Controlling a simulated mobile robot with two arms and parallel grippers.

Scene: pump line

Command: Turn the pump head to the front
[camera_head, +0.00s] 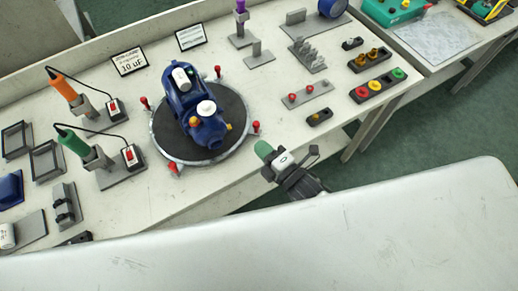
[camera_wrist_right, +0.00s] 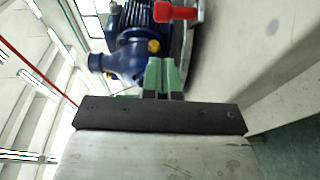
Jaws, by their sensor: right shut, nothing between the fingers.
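The blue pump (camera_head: 181,100) with its white-capped pump head (camera_head: 208,125) sits on a dark round turntable (camera_head: 232,100) with a grey rim. Several red-knobbed pegs stand around the rim, one at the right (camera_head: 256,127). My right gripper (camera_head: 264,150) has green fingertips, shut and empty, just off the right front of the turntable and apart from the pump. In the right wrist view the shut fingertips (camera_wrist_right: 161,74) point toward the blue pump (camera_wrist_right: 125,62), with a red knob (camera_wrist_right: 175,12) close by. My left gripper is not in view.
An orange-handled tool (camera_head: 63,87) and a green-handled tool (camera_head: 75,144) stand in holders at the left. A plate with red buttons (camera_head: 306,95) and a box with coloured buttons (camera_head: 378,87) lie to the right. The bench top between turntable and button plate is mostly clear.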

